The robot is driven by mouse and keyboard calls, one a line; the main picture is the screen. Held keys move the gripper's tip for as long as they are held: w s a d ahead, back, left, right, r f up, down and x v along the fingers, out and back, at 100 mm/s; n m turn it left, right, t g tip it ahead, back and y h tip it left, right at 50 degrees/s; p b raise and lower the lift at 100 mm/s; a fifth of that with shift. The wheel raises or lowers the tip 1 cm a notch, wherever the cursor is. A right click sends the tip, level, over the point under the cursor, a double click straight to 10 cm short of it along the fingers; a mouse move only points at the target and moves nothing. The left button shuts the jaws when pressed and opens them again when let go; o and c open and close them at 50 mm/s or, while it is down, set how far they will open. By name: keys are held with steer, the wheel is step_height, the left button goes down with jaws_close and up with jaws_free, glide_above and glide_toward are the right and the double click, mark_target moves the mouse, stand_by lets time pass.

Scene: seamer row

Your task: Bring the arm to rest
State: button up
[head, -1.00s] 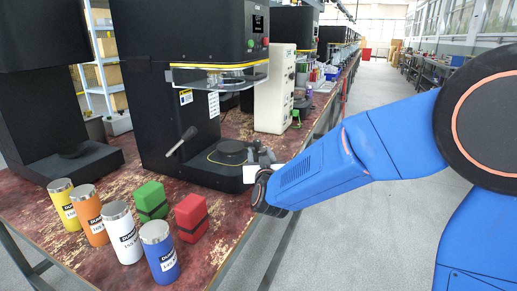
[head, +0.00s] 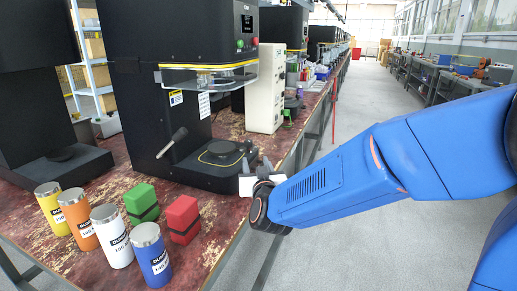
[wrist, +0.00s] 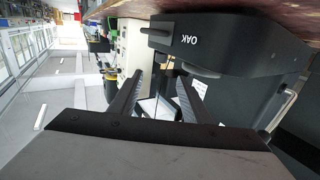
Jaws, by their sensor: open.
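My arm is blue and comes in from the right of the head view. My gripper (head: 254,166) is at the front right of the black seamer (head: 190,110), over the table's edge. In the wrist view my gripper (wrist: 160,88) shows two dark fingers spread apart with nothing held between them. The base of the seamer, marked OAK (wrist: 215,42), lies just beyond the fingers in the wrist view, which is turned upside down.
Yellow (head: 51,210), orange (head: 79,222), white (head: 112,238) and blue (head: 152,258) cans stand on the worn red table (head: 60,265). Green (head: 142,203) and red (head: 183,219) blocks with dark bands stand beside them. The grey aisle floor (head: 360,125) is clear.

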steer(key=s+d+f+g, duration=0.1)
steer(key=s+d+g, duration=0.2)
steer(key=s+d, duration=0.4)
steer(key=s+d+g, duration=0.3)
steer(key=s+d, duration=0.1)
steer(key=d, duration=0.5)
steer(key=s+d+f+m+g+h, duration=0.1)
steer(key=s+d+f+g, duration=0.2)
steer(key=s+d, duration=0.5)
steer(key=s+d+f+m+g+h, duration=0.1)
steer(key=s+d, duration=0.7)
steer(key=s, duration=0.8)
step_height(320, 180, down, 2)
steer(key=shift+f+g+h, duration=0.25)
steer(key=shift+g+h, duration=0.45)
steer(key=shift+g, duration=0.5)
